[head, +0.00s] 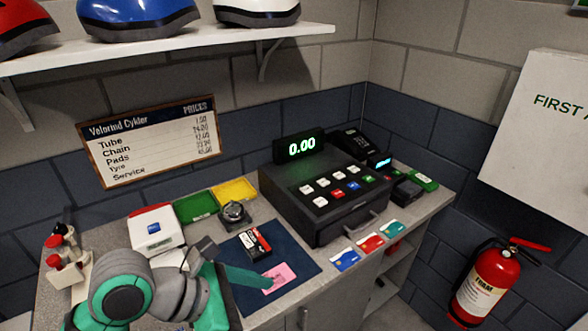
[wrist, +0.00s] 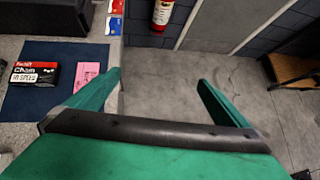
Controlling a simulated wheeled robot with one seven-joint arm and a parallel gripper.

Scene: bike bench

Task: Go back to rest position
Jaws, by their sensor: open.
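My gripper (wrist: 160,88) is open and empty in the wrist view, with its two green fingers spread wide above the floor beside the counter. In the head view my arm reaches in from the lower left, and one green finger (head: 246,277) shows over the dark blue mat (head: 298,262). A black, white and red chain box (head: 254,242) lies on the mat; it also shows at the left of the wrist view (wrist: 35,74). A pink slip (head: 279,277) lies on the mat by the finger, and it also shows in the wrist view (wrist: 88,80).
A black cash register (head: 318,195) reading 0.00 stands at the back right of the counter. Blue, red and teal cards (head: 370,244) lie along its front edge. Green and yellow trays (head: 196,207) and a white device (head: 154,230) stand at the left. A fire extinguisher (head: 485,283) hangs at the right.

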